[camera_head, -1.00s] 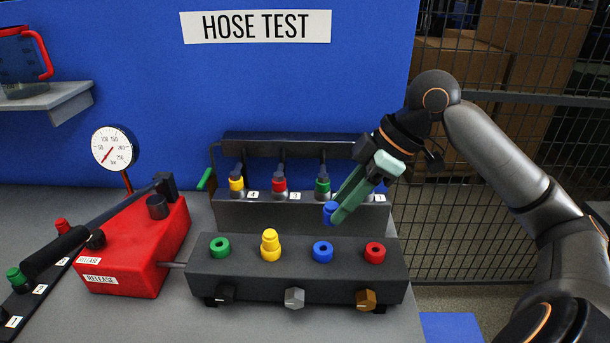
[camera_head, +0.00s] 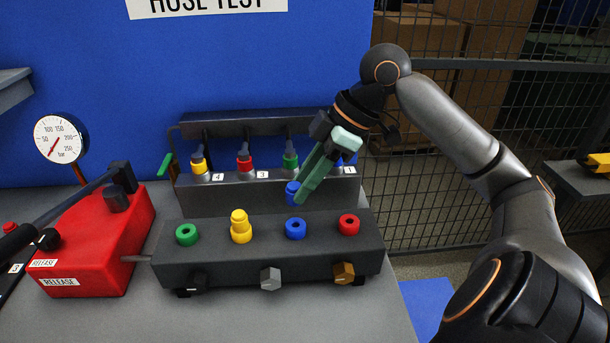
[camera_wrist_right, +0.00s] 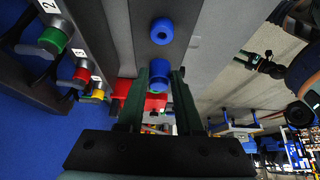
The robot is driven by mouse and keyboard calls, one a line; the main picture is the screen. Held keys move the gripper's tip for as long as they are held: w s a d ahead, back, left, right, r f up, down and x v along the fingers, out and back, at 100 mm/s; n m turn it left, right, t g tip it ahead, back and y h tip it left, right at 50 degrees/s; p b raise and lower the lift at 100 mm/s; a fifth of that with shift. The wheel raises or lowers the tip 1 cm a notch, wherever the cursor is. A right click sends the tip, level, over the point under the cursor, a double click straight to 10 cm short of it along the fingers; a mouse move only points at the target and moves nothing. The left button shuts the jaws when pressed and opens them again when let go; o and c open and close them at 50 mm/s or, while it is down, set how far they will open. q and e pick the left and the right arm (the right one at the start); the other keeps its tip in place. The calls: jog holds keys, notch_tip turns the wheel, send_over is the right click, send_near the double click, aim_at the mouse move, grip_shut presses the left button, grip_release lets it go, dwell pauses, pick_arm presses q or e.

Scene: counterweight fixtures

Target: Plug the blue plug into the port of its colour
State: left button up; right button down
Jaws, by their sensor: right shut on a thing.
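The blue plug (camera_head: 293,192) is between the green fingertips of my right gripper (camera_head: 302,188), which is shut on it. The blue port (camera_head: 296,229) is a blue ring with a dark hole on top of the dark front block (camera_head: 215,262). In the head view the plug shows just above and behind this port, apart from it. In the right wrist view the plug (camera_wrist_right: 158,70) lies between the fingers, with the blue port (camera_wrist_right: 162,31) beyond it. The fingers hide part of the plug. My left gripper is not in view.
The block also has a green port (camera_head: 187,235), a red port (camera_head: 349,225) and a yellow plug (camera_head: 241,226) standing on it. A rear rack (camera_head: 240,197) holds yellow, red and green plugs. A red release box (camera_head: 92,240) stands left; wire fence is at right.

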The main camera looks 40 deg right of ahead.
jog(key=shift+r, duration=0.1)
dwell(0.4)
jog(key=shift+f+b, duration=1.2)
jog(key=shift+f, duration=0.3)
jog(key=shift+f, duration=0.1)
jog(key=shift+f+b, duration=0.55)
jog(key=shift+f, duration=0.15)
jog(key=shift+f, duration=0.1)
